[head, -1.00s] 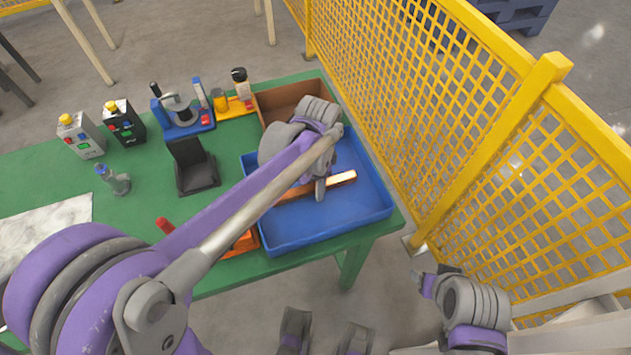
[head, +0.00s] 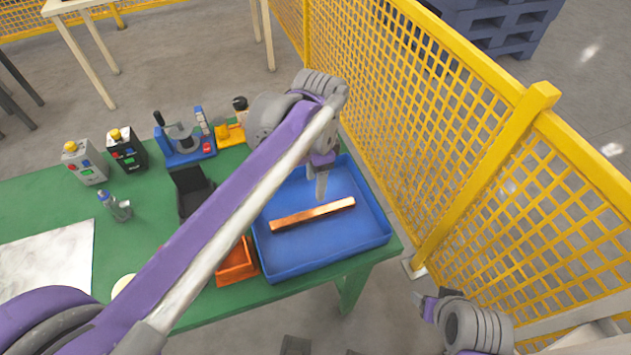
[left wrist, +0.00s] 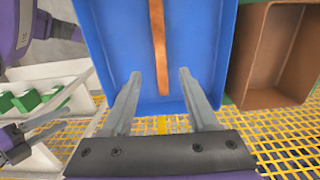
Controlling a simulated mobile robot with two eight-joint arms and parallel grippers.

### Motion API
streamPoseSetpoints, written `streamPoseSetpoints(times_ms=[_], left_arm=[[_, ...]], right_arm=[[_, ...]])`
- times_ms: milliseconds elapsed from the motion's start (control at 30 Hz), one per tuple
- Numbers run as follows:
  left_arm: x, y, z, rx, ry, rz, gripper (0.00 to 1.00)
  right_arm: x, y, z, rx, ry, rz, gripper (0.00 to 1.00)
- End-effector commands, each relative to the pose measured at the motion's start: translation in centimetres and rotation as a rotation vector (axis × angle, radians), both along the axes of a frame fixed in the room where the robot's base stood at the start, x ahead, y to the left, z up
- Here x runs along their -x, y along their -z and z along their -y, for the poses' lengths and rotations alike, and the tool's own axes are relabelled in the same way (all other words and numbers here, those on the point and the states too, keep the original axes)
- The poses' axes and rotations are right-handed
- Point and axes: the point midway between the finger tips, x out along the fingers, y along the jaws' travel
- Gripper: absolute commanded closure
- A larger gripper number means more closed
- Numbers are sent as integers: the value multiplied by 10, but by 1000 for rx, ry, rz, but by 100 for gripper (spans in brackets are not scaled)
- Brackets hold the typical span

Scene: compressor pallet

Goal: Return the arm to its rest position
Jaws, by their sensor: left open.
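My left arm reaches across the green table in the head view, and its gripper (head: 321,178) hangs above the blue tray (head: 330,255). A copper bar (head: 313,213) lies in the tray, apart from the gripper. In the left wrist view both fingers of the left gripper (left wrist: 163,92) are spread with nothing between them, and the copper bar (left wrist: 158,45) lies beyond the tips. My right gripper (head: 425,300) is at the lower right of the head view, off the table; its finger gap is not clear.
The green table (head: 60,190) carries an orange bin (head: 236,262), a black stand (head: 192,190), control boxes (head: 126,149) and a blue fixture (head: 187,152). A yellow mesh fence (head: 440,120) stands close on the right. A brown bin (left wrist: 275,50) adjoins the tray.

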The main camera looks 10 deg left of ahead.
Motion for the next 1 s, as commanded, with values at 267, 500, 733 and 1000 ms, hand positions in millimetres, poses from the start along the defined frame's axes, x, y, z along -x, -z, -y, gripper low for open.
streamPoseSetpoints(times_ms=[267,500,733,1000], left_arm=[[0,0,0,0,0,0,41],[16,-4,-10,10,-93,47,41],[76,-2,-44,79,-475,231,41],[132,21,-68,201,-861,412,41]], right_arm=[[0,0,0,0,0,0,35],[-1,-9,0,0,0,3,35],[-7,-41,0,0,0,15,35],[-15,-70,0,0,0,30,35]])
